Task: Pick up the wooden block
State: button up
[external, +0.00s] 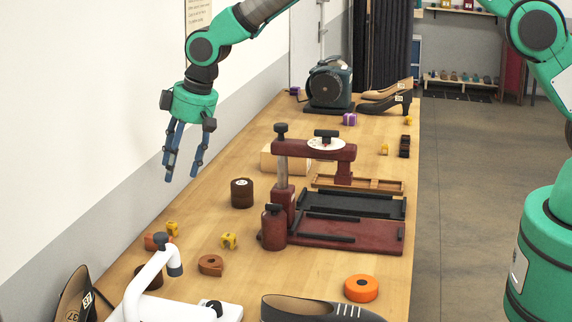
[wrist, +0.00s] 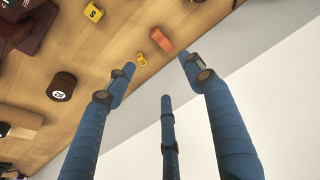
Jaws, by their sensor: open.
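The wooden block (external: 269,159) is a light tan block on the workbench, partly hidden behind the dark red press in the external view. In the wrist view, a tan-brown block (wrist: 22,118) at the left edge appears to be the same one, partly cut off. My gripper (external: 181,170) hangs high at the left, near the wall, with blue fingers pointing down, spread and empty. It is to the left of the block and well above the bench. The wrist view shows the fingers (wrist: 158,75) apart, with nothing between them.
The dark red press (external: 323,150) stands right of the block. A dark brown roll (external: 241,194) stands in front of it. A reddish block (external: 157,241) and yellow pieces (external: 229,241) lie nearer the camera. The wall (external: 70,140) borders the bench. Bare wood surrounds the roll.

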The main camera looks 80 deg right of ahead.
jog(key=x, duration=0.5)
jog(key=shift+w, duration=0.45)
send_over(162, 234)
jog(key=s, duration=0.1)
jog(key=shift+s+d+f, duration=0.1)
jog(key=shift+d+f, duration=0.05)
jog(key=shift+f, duration=1.9)
jog(key=shift+s+d+f, duration=0.1)
jog(key=shift+d+f, duration=0.05)
jog(key=shift+f, duration=1.9)
jog(key=shift+s+a+x, duration=0.1)
jog(key=shift+x, duration=0.7)
jog(key=shift+s+a+x, duration=0.1)
jog(key=shift+x, duration=1.75)
jog(key=shift+c, duration=0.5)
